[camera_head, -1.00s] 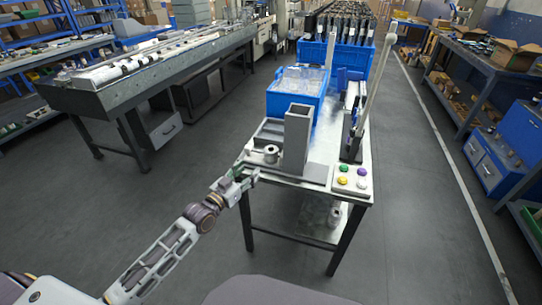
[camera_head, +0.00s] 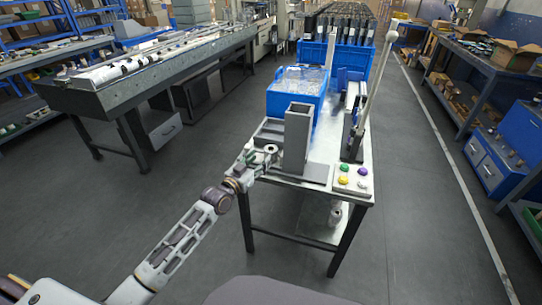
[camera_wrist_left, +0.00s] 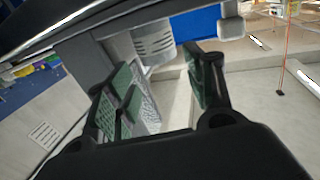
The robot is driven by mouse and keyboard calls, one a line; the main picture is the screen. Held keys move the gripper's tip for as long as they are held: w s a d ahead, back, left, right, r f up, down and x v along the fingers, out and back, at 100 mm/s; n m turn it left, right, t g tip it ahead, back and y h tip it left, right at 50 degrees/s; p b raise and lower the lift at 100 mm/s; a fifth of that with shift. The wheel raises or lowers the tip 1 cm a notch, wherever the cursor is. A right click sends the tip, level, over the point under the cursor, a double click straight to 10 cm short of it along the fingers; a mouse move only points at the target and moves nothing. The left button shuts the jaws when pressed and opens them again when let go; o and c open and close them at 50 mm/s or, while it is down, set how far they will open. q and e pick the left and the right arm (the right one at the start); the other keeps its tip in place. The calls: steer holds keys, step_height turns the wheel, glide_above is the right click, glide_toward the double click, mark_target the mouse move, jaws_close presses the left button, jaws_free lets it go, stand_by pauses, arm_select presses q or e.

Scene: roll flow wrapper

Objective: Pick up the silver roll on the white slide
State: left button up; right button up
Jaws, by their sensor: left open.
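The silver roll (camera_head: 271,150) sits near the left edge of the table, beside the tall grey hopper. My left gripper (camera_head: 259,161) is open and close to the roll, on its near left side. In the left wrist view the two green-padded fingers (camera_wrist_left: 168,82) are apart. A pale slotted cylinder, which looks like the roll (camera_wrist_left: 153,42), shows just beyond them, roughly in line with the gap. A pale surface, perhaps the white slide (camera_wrist_left: 181,88), shows between the fingers. Whether a finger touches the roll cannot be told. My right gripper is not in view.
The grey hopper (camera_head: 297,140) stands just right of the roll. A blue bin (camera_head: 294,97) is behind it. A button panel (camera_head: 352,179) and an upright lever (camera_head: 376,80) are on the right. The floor left of the table is clear.

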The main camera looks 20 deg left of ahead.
mark_target(267, 153)
arm_select(q)
steer(key=shift+w+d, duration=0.15)
steer(key=shift+w, duration=0.2)
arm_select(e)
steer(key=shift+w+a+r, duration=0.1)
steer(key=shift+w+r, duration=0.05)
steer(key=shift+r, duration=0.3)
arm_select(q)
steer(key=shift+w, duration=0.15)
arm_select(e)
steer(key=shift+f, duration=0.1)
arm_select(q)
steer(key=shift+w+d, duration=0.1)
steer(key=shift+w, duration=0.05)
steer(key=shift+w+d, duration=0.1)
steer(key=shift+w, duration=0.15)
steer(key=shift+b+x, duration=0.55)
steer(key=shift+x, duration=0.75)
steer(key=shift+w+d+f, duration=0.1)
steer(key=shift+w+f, duration=0.05)
steer(key=shift+w, duration=0.15)
steer(key=shift+w+d, duration=0.15)
steer(key=shift+w, duration=0.25)
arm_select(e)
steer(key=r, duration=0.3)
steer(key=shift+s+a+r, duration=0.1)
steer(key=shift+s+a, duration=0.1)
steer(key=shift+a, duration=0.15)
